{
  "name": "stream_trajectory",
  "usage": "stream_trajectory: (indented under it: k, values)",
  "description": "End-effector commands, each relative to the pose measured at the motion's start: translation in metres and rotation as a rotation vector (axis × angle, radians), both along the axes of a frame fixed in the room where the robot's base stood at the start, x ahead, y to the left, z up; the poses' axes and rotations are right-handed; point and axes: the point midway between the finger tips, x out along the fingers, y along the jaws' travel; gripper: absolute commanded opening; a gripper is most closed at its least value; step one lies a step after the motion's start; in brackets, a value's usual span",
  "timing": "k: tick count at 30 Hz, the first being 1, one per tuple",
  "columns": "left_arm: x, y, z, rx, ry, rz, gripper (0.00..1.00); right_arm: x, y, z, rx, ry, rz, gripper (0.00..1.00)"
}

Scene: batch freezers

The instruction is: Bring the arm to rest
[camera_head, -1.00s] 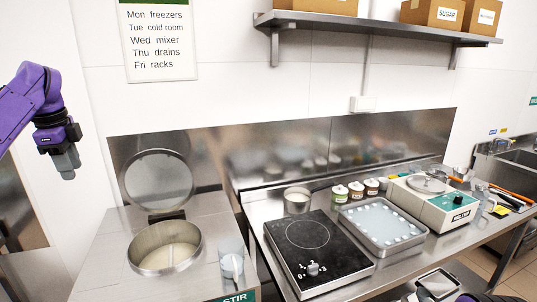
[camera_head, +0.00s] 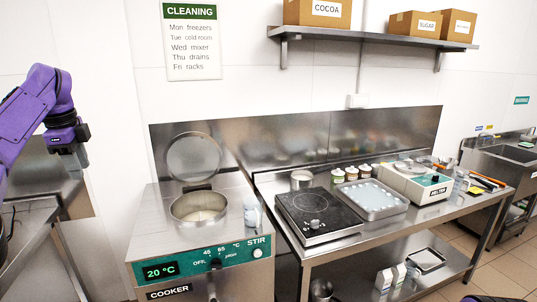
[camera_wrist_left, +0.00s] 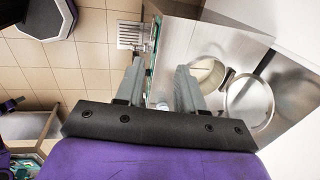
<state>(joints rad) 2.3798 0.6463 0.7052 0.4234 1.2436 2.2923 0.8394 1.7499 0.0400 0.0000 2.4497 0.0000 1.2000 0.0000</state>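My left arm comes in at the left of the head view, purple, with its gripper (camera_head: 72,155) hanging in front of the pale wall, left of the cooker and well above it. In the left wrist view the two grey fingers of this gripper (camera_wrist_left: 160,85) stand apart with nothing between them. Below them that view shows the floor and the cooker top, out of contact. My right gripper shows in neither view.
The cooker (camera_head: 200,255) has an open round lid (camera_head: 194,157) and reads 20 °C. To its right a steel table bears a black hotplate (camera_head: 315,215), a tray (camera_head: 372,205) and a melter (camera_head: 415,183). A shelf (camera_head: 370,40) with boxes hangs above. Another steel bench (camera_head: 30,215) stands at the left.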

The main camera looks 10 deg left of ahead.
Motion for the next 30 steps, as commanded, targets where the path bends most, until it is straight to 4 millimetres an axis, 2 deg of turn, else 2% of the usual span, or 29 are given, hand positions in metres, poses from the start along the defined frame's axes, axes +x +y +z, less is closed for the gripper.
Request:
stream_trajectory:
  k: [4,9,13,17,20,23,26,27,29,30]
  values:
    - [0.001,0.019,0.001,0.135,0.021,-0.130,0.38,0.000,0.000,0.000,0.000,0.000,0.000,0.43]
    - [0.010,0.030,-0.009,0.351,0.137,-0.319,0.38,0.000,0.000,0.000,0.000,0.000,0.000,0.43]
    - [0.026,0.025,-0.019,0.541,0.269,-0.504,0.38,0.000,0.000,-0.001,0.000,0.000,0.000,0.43]
    - [0.051,0.009,-0.045,0.767,0.464,-0.756,0.38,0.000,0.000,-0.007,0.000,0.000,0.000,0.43]
    - [0.073,-0.011,-0.073,0.939,0.638,-0.979,0.38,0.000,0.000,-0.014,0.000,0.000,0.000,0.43]
    - [0.095,-0.040,-0.113,1.101,0.822,-1.228,0.38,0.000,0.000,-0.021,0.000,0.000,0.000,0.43]
    - [0.112,-0.077,-0.169,1.257,1.026,-1.520,0.38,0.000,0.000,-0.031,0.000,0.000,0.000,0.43]
    - [0.115,-0.094,-0.195,1.313,1.106,-1.643,0.38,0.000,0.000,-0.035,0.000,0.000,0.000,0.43]
    - [0.117,-0.118,-0.235,1.384,1.214,-1.822,0.38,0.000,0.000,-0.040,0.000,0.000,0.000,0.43]
    - [0.115,-0.133,-0.261,1.422,1.280,-1.938,0.38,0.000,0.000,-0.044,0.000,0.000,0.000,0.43]
